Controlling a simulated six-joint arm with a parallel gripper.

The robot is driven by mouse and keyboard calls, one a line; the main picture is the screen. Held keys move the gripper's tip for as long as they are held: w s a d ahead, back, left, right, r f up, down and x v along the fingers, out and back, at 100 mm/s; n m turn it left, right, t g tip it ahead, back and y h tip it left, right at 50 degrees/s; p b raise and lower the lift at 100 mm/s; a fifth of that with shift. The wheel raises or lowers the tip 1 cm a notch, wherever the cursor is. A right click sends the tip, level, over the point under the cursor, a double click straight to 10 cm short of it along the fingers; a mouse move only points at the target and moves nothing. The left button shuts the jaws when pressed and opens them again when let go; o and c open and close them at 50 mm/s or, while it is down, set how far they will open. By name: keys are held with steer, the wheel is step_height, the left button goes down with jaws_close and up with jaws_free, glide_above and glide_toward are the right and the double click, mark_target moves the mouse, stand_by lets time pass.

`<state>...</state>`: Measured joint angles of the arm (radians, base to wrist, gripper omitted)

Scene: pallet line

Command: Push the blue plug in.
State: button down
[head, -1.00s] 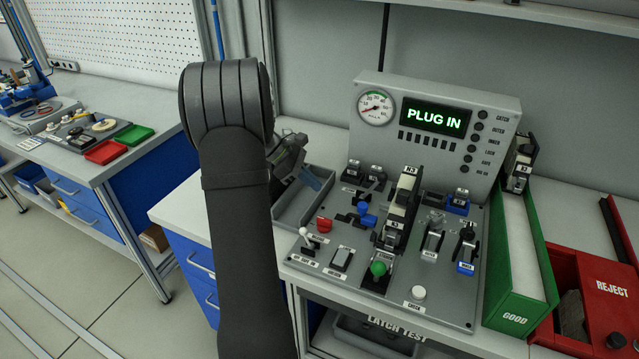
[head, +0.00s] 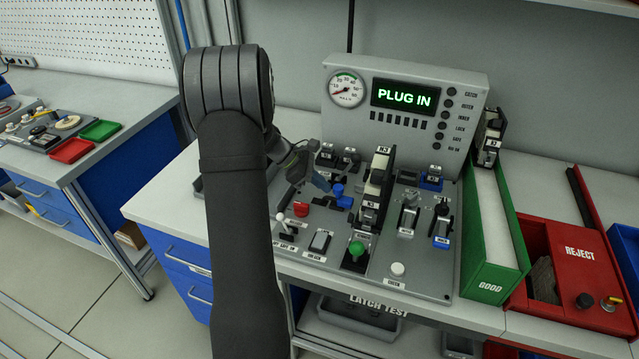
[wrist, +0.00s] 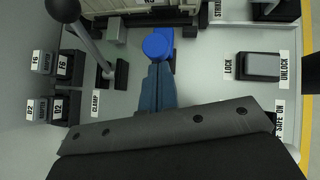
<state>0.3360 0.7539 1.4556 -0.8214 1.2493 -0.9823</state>
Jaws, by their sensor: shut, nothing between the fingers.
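The blue plug (head: 341,196) sits on the grey test panel, left of the tall black-and-cream N3 unit (head: 376,190). In the wrist view the plug (wrist: 158,45) shows a round blue end facing my fingers and a blue body behind it. My gripper (head: 321,183) is shut and empty, just left of the plug. In the wrist view the blue-grey fingertips of my gripper (wrist: 157,66) are together, right at the plug's round end. I cannot tell whether they touch it. The display (head: 404,95) reads PLUG IN.
A red knob (head: 301,209), a white-tipped lever (head: 280,217) and a green-knobbed lever (head: 356,248) stand close by on the panel. The lever's rod (wrist: 90,45) rises left of my fingers. A green GOOD bin (head: 488,285) and a red REJECT bin (head: 580,255) are at right.

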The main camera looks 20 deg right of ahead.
mark_target(337, 189)
steer(key=shift+s+d, duration=1.2)
steer(key=shift+s, duration=0.15)
steer(key=shift+w+a, duration=0.3)
steer(key=shift+a, duration=0.05)
steer(key=w+a, duration=0.2)
steer(key=a, duration=0.1)
steer(key=v, duration=1)
